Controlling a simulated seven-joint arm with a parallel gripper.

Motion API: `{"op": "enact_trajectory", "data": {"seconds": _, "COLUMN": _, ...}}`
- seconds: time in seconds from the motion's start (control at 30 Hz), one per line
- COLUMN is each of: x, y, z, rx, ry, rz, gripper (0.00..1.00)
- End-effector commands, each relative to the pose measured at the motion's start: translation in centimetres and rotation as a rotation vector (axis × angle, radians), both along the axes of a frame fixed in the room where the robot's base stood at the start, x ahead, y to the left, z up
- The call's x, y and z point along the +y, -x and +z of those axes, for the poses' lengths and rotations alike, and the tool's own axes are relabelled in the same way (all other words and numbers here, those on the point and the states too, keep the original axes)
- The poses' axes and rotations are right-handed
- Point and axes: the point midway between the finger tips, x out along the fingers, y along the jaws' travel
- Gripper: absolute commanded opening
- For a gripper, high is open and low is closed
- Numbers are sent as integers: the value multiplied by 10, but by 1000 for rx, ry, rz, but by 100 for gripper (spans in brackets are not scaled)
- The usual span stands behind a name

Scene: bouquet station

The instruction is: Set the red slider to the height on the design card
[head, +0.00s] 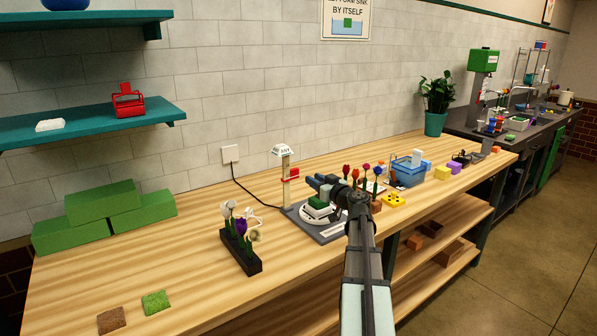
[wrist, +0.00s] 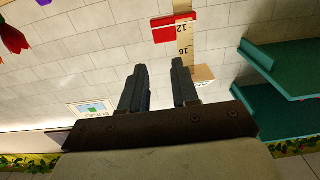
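In the wrist view the red slider (wrist: 170,34) shows beyond my fingertips, beside the number 12 on the pale scale (wrist: 187,60); 16 is also readable. My gripper (head: 318,184) is to the right of the post in the head view. In the wrist view its two dark fingers (wrist: 159,66) are apart with nothing between them, and the slider is clear of them. I cannot make out a design card.
The post stands on a grey base (head: 307,231) carrying a turntable with green foam. A dark rack of flowers (head: 240,252) is at left. The front left bench is mostly clear.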

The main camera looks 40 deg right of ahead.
Motion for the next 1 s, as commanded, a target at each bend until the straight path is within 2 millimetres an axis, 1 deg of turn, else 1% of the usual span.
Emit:
{"op": "enact_trajectory", "data": {"seconds": 0.03, "x": -1, "y": -13, "z": 0, "rx": 0, "ry": 0, "rz": 2, "gripper": 30}}
{"op": "enact_trajectory", "data": {"seconds": 0.2, "x": -2, "y": -43, "z": 0, "rx": 1, "ry": -1, "rz": 2, "gripper": 30}}
{"op": "enact_trajectory", "data": {"seconds": 0.4, "x": -1, "y": -75, "z": 0, "rx": 0, "ry": -2, "rz": 1, "gripper": 30}}
{"op": "enact_trajectory", "data": {"seconds": 0.5, "x": -1, "y": -87, "z": 0, "rx": 0, "ry": -2, "rz": 0, "gripper": 30}}
{"op": "enact_trajectory", "data": {"seconds": 0.7, "x": -1, "y": -101, "z": 0, "rx": 0, "ry": -2, "rz": 0, "gripper": 30}}
{"op": "enact_trajectory", "data": {"seconds": 1.0, "x": 0, "y": -104, "z": 0, "rx": 0, "ry": -2, "rz": -1, "gripper": 30}}
